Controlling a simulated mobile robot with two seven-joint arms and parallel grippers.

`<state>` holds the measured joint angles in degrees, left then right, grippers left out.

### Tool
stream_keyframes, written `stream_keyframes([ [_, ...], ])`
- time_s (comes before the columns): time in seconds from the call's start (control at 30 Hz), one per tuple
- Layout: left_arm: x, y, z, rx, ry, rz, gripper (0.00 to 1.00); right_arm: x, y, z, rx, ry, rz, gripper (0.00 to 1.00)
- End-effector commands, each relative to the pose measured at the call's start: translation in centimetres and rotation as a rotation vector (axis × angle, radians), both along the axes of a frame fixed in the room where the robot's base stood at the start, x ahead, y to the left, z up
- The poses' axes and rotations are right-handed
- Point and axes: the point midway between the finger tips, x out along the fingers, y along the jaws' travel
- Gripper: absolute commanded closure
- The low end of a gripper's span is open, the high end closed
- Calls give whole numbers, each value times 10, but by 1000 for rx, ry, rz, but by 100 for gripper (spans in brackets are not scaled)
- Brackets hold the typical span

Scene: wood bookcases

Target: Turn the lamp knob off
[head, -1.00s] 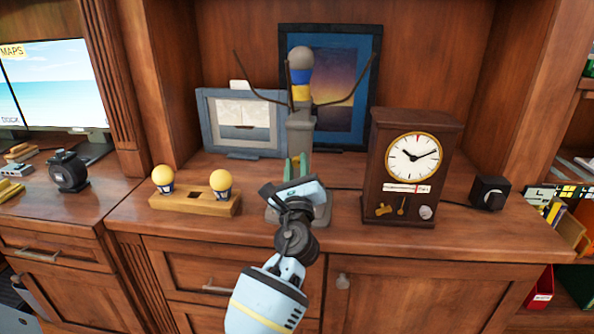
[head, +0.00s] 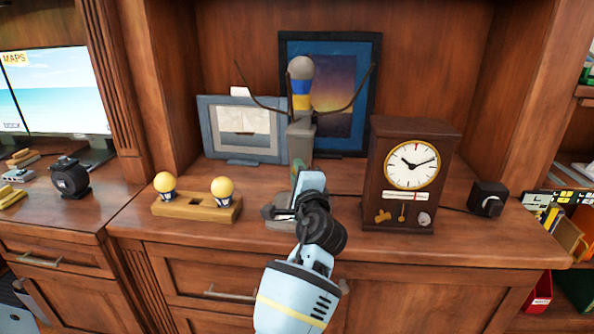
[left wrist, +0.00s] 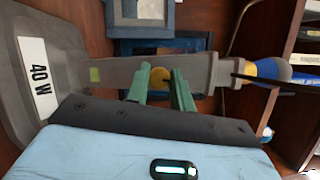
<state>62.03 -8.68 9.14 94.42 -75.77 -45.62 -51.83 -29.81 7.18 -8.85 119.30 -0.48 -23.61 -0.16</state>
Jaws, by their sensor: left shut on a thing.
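The lamp (head: 301,135) stands on the wooden counter with a grey post, curved dark arms and a bulb (head: 301,68) on top, grey, blue and yellow. In the left wrist view the lamp post (left wrist: 118,72) runs sideways, with a "40 W" label on its base. The round yellow knob (left wrist: 160,77) sits on the post between my green fingertips. My left gripper (left wrist: 160,84) is shut on the knob. In the head view my gripper (head: 298,172) is in front of the lower post and hides the knob and part of the base. My right gripper is not in view.
A dark wooden clock (head: 412,170) stands close on the right, with a small black box (head: 488,198) beyond it. A wooden block with two yellow bulbs (head: 196,207) is at the left. Two picture frames (head: 243,128) stand behind the lamp.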

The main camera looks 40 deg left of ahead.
Motion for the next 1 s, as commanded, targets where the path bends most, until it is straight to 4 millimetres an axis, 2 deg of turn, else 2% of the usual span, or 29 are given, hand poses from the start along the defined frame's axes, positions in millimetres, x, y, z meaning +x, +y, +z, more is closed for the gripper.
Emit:
stream_keyframes([
  [0.4,0,0,1,-169,-91,0,100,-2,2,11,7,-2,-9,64],
  [0.97,0,0,0,-193,-104,0,100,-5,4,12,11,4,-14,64],
  [1.0,0,0,0,-192,-103,0,73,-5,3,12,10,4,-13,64],
])
